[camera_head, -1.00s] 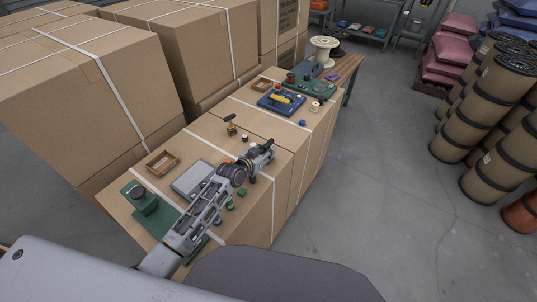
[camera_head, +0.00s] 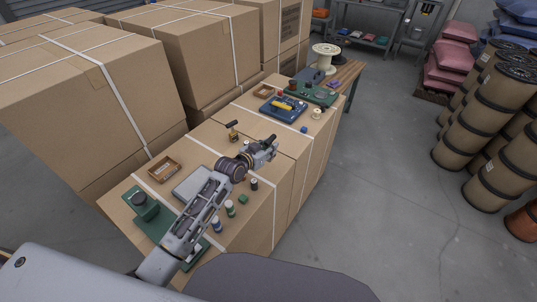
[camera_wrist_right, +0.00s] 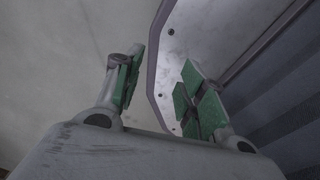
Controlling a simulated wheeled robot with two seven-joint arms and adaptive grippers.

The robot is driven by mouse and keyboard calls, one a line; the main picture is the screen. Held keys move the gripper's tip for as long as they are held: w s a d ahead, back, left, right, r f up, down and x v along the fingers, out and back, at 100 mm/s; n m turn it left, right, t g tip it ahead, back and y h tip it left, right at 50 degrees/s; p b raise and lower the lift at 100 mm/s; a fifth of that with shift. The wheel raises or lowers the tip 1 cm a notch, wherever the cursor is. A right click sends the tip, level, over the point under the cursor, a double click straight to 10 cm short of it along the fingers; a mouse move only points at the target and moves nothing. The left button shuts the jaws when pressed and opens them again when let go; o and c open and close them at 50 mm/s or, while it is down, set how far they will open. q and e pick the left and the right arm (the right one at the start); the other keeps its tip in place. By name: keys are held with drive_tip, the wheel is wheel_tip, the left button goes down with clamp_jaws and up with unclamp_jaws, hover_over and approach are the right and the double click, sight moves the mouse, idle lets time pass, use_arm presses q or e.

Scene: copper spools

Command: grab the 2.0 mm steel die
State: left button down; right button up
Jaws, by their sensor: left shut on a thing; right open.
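My left gripper (camera_head: 267,149) is over the middle of the strapped carton top in the head view. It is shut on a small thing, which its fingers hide. I cannot make out whether that is the 2.0 mm steel die, and I see no readable size marking on anything. A small dark cylinder (camera_head: 254,184) stands just in front of the gripper, apart from it. My right gripper (camera_wrist_right: 158,85) shows only in the right wrist view. Its green-padded fingers are wide apart with nothing between them.
A wooden tray (camera_head: 151,173), a grey flat case (camera_head: 184,186) and a green stand (camera_head: 147,207) are on the carton's left part. Green-marked (camera_head: 230,209) and blue-marked (camera_head: 216,225) bottles stand beside my left arm. A blue tray (camera_head: 264,109) lies farther back.

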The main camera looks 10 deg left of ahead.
sight(269, 139)
use_arm(q)
drive_tip(key=shift+r, duration=2.15)
use_arm(e)
drive_tip(key=shift+d, duration=0.7)
